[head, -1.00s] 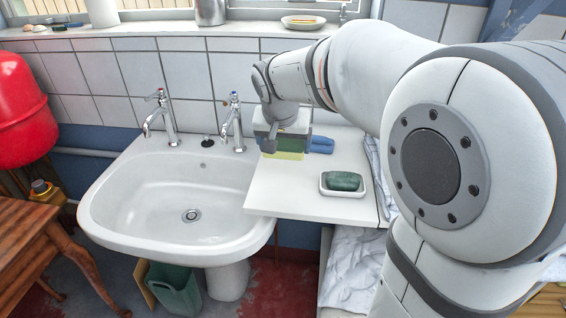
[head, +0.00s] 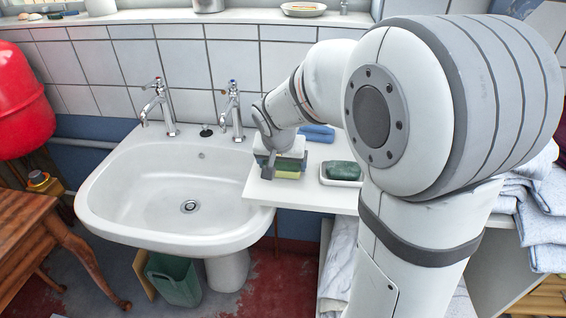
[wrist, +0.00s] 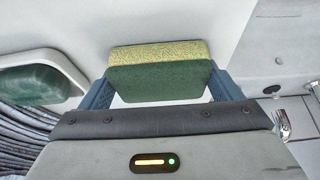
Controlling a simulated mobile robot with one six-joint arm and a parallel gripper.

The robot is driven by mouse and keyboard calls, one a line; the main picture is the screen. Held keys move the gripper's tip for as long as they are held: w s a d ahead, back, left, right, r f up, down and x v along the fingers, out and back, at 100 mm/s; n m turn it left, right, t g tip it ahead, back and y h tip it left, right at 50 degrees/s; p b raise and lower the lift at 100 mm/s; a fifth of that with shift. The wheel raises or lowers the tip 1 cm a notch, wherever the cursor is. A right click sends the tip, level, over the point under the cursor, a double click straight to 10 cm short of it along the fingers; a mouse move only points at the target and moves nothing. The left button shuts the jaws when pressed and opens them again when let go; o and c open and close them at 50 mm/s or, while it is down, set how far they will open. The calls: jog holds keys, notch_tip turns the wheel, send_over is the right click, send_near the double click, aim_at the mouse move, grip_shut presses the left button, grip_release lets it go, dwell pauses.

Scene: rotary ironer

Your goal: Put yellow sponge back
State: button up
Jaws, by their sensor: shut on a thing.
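My gripper (head: 283,166) is over the left part of the white board (head: 325,200), beside the sink. In the wrist view my gripper (wrist: 160,88) has its blue fingers on the two ends of the yellow sponge (wrist: 158,53), which has a dark green layer. The sponge also shows in the head view (head: 288,174), partly covered by the gripper. I cannot tell whether it touches the board or is just above it.
A white dish (head: 325,179) with a green block (head: 343,170) stands right of the sponge. Folded blue cloths (head: 318,132) lie behind. The sink (head: 150,195) with two taps (head: 231,105) is left. Towels (head: 535,190) are stacked at right.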

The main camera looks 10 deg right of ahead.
jog(key=shift+f, duration=0.15)
jog(key=o, duration=1.1)
jog(key=shift+c, duration=0.2)
jog(key=shift+r, duration=0.2)
jog(key=shift+s+r, duration=0.1)
jog(key=shift+r, duration=0.25)
jog(key=p+v, duration=0.1)
jog(key=v, duration=0.9)
jog(key=s+d+f+n+g+y, duration=0.1)
jog(key=s+f+n, duration=0.1)
jog(key=s, duration=0.6)
jog(key=s+d+f+n+g, duration=0.1)
jog(key=s+f+n, duration=0.1)
jog(key=s+f, duration=0.3)
jog(key=s, duration=0.4)
jog(key=shift+s+f+y, duration=0.3)
jog(key=shift+s+y, duration=0.05)
jog(key=shift+y, duration=0.05)
